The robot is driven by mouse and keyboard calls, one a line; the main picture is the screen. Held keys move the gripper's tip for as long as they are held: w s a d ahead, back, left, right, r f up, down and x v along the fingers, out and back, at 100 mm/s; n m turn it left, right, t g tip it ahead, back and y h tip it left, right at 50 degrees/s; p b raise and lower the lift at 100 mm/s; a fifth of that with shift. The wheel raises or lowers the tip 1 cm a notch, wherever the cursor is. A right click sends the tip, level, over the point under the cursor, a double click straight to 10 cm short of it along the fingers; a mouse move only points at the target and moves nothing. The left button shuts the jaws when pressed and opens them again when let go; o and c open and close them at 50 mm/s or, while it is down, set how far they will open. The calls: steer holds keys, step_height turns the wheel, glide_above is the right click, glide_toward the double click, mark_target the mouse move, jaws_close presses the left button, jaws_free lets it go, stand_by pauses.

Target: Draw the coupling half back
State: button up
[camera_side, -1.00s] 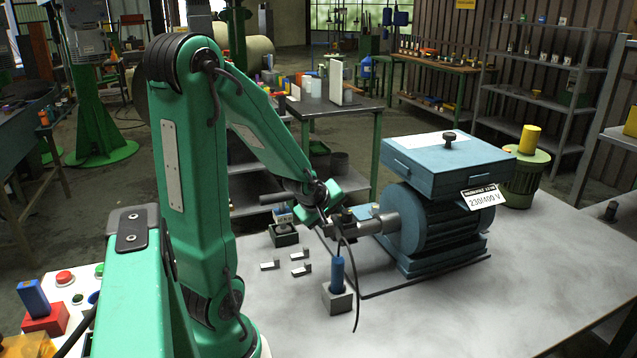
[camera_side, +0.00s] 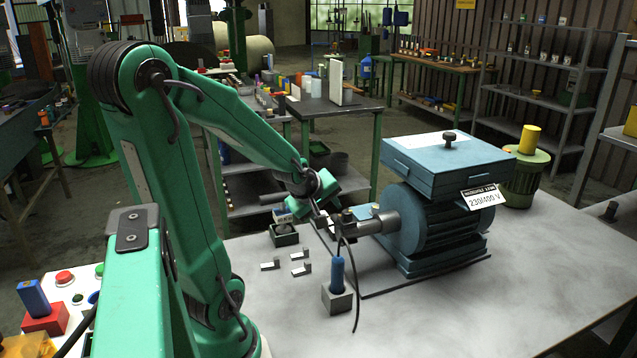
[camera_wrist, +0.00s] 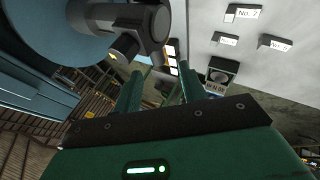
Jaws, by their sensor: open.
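The coupling half (camera_side: 377,223) is a grey cylindrical piece at the left end of the blue motor (camera_side: 430,235). In the wrist view the coupling's grey metal parts (camera_wrist: 150,25) are close beyond my fingers, at the top left. Its exact joint with the part beside it is hard to make out in the side view. My gripper (camera_wrist: 160,85) is open, with two dark green fingers apart and nothing clearly held between them. In the side view my gripper (camera_side: 328,213) is just left of the coupling, its fingertips partly hidden by cables.
A blue-handled tool stands in a grey block (camera_side: 338,301) in front of the coupling. Several small numbered metal pieces (camera_side: 299,270) and a dark square holder (camera_side: 284,236) lie to the left. The bench's front right (camera_side: 480,310) is clear.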

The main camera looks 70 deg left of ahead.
steer(key=shift+v, duration=1.5)
steer(key=s+d+r+m+h, duration=0.2)
steer(key=d+r+m, duration=0.1)
steer(key=d+m, duration=0.6)
steer(key=s+d+r+m+h, duration=0.2)
steer(key=d+r+m, duration=0.1)
steer(key=d+m, duration=0.7)
steer(key=shift+d+r+g+h, duration=0.15)
steer(key=shift+d+g+h, duration=0.25)
steer(key=shift+d, duration=0.1)
